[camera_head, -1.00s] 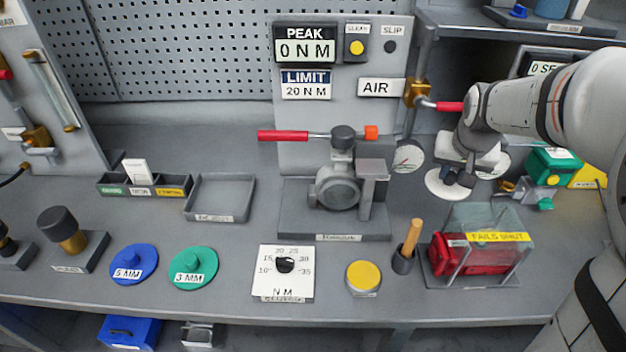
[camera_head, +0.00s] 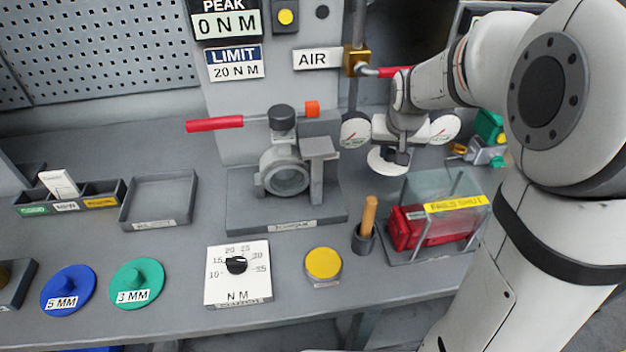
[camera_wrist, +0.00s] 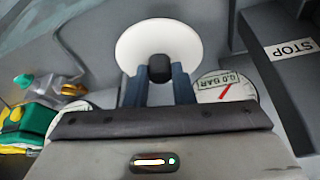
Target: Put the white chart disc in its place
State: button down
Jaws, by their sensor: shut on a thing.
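The white chart disc (camera_wrist: 187,48) fills the top middle of the wrist view, with a dark knob at its centre. My gripper (camera_wrist: 159,75) is shut on that knob, its two blue-grey fingers on either side. In the head view the disc (camera_head: 386,163) hangs below my gripper (camera_head: 402,150), partly hidden by it. It is in front of the back panel, between two round gauges. The disc's place cannot be made out for certain in these frames.
A gauge (camera_head: 355,130) is left of my gripper and another (camera_head: 445,128) right of it. The torque stand (camera_head: 240,205) with a red-handled valve is to the left. A clear-sided box with a red thing (camera_head: 440,225) stands below. A STOP-labelled block (camera_wrist: 295,60) is at the wrist view's right.

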notch_tip(320, 180, down, 10)
jog(key=shift+r, duration=0.1)
dwell(0.4)
jog(key=shift+f, duration=0.3)
jog(key=c, duration=1.2)
grip_release()
jog(key=shift+r, duration=0.1)
jog(key=shift+c, duration=0.2)
